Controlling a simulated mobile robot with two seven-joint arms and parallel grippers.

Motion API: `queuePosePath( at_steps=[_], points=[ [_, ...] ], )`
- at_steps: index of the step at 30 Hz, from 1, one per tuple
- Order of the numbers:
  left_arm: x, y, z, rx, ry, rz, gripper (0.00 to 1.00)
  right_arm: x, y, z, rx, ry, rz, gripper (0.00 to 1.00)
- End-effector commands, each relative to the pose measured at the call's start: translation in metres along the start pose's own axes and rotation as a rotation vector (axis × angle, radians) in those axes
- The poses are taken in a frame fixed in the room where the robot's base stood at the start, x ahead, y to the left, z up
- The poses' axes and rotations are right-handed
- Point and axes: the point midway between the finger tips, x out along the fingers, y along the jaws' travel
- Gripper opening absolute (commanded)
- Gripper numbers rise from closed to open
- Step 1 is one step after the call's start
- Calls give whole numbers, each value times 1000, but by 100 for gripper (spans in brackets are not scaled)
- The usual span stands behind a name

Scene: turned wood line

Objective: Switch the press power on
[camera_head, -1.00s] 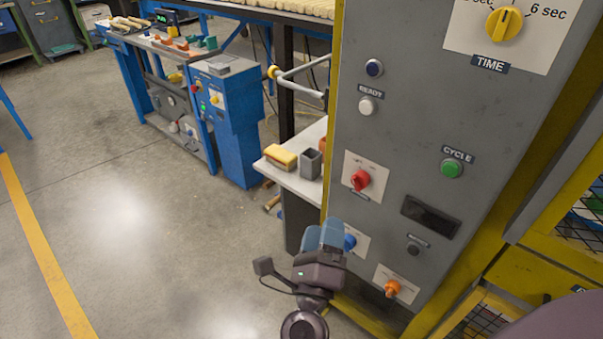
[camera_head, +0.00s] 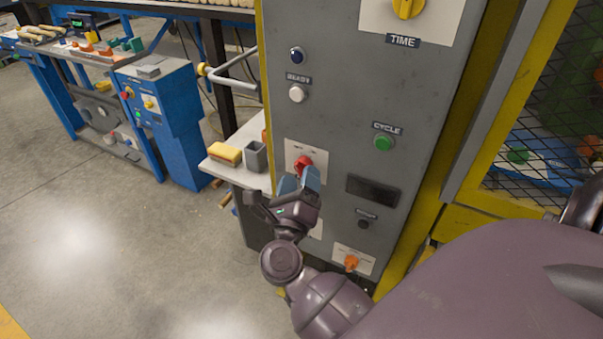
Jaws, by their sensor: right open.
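The grey press control panel (camera_head: 335,90) stands upright in front of me. A red rotary knob (camera_head: 303,164) sits on a white plate at its left side; the plate's small lettering is too small to read. My right gripper (camera_head: 299,178) is open and empty, its two blue fingers pointing up at the panel. Its fingertips are at the knob's lower edge in the picture, with the knob's top showing between and above them. I cannot tell whether they touch it. My left gripper is not in view.
The panel also carries a green CYCLE button (camera_head: 383,143), a white button (camera_head: 297,94), a yellow TIME dial (camera_head: 408,7) and an orange knob (camera_head: 351,262). A side shelf (camera_head: 225,172) holds a yellow block (camera_head: 225,153) and a grey cup (camera_head: 255,156). Open floor lies left.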

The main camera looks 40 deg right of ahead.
Motion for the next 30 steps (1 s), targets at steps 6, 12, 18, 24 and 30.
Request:
queuePosePath(
  at_steps=[6,12,18,24,30],
  points=[
    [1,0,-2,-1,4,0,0,14,0,0,-1,-1,-1,63],
    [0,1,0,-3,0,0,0,16,0,0,-1,0,0,63],
    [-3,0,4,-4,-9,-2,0,15,0,0,-1,0,0,47],
    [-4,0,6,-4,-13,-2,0,15,0,0,-1,0,0,17],
    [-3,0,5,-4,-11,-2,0,15,1,0,7,0,-3,14]
  ],
)
